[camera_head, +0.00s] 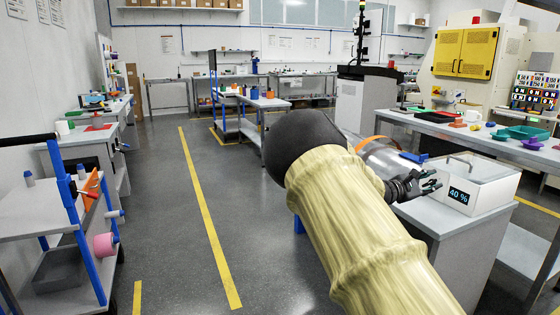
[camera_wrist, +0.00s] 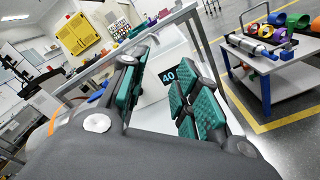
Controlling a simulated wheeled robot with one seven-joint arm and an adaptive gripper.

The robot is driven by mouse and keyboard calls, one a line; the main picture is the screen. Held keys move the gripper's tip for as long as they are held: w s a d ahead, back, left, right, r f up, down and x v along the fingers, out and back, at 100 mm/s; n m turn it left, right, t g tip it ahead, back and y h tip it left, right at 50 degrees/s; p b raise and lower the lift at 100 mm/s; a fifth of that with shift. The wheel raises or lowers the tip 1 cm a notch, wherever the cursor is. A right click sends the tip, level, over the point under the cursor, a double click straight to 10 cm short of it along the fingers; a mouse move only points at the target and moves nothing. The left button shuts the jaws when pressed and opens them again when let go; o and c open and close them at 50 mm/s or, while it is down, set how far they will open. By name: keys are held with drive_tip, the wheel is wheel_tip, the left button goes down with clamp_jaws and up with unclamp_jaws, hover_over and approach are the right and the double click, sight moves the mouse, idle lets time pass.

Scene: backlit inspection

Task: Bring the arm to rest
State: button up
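My gripper (camera_head: 428,184) is in the right half of the head view, at the end of my arm with its pale yellow sleeve. Its dark fingers are apart, beside the left side of a white box with a "40 %" display (camera_head: 459,195). I cannot tell whether they touch the box. In the wrist view my gripper (camera_wrist: 165,92) shows two fingers with green ribbed pads, spread with nothing held between them. The box's display (camera_wrist: 168,77) shows behind the gap between them.
The box stands on a grey bench (camera_head: 440,216) at right. A long table (camera_head: 470,133) behind holds green and purple trays. A blue-framed cart (camera_head: 72,235) stands at left. The grey floor (camera_head: 165,220) left of my arm is clear, with a yellow line (camera_head: 207,210).

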drive_tip(key=s+a+f+m+g+y, duration=0.1)
drive_tip(key=s+f+g+y, duration=0.15)
drive_tip(key=s+f, duration=0.8)
drive_tip(key=s+f+m+g+y, duration=0.1)
drive_tip(key=s+f+g+y, duration=0.35)
drive_tip(key=f, duration=1.05)
drive_tip(key=s+a+f+m+t+y, duration=0.1)
drive_tip(key=s+f+m+y, duration=0.1)
drive_tip(key=s+f, duration=0.9)
drive_tip(key=s+a+f+m+g+y, duration=0.1)
drive_tip(key=s+a+f+m+y, duration=0.15)
drive_tip(key=s+a+f, duration=0.65)
drive_tip(key=s+a+f+m+g+y, duration=0.1)
drive_tip(key=s+a+f+m+y, duration=0.2)
drive_tip(key=s+f, duration=0.6)
drive_tip(key=s+a+r+m+y, duration=0.1)
drive_tip(key=s+a+m, duration=0.1)
drive_tip(key=s+a, duration=0.55)
drive_tip(key=s+a+m+y, duration=0.15)
drive_tip(key=s+a, duration=0.25)
drive_tip(key=s, duration=0.6)
wheel_tip(320, 180, down, 10)
drive_tip(key=s+t+b, duration=0.1)
drive_tip(key=b, duration=0.9)
wheel_tip(320, 180, up, 34)
drive_tip(key=p, duration=3.3)
drive_tip(key=shift+f+m, duration=0.25)
drive_tip(key=shift+m, duration=0.15)
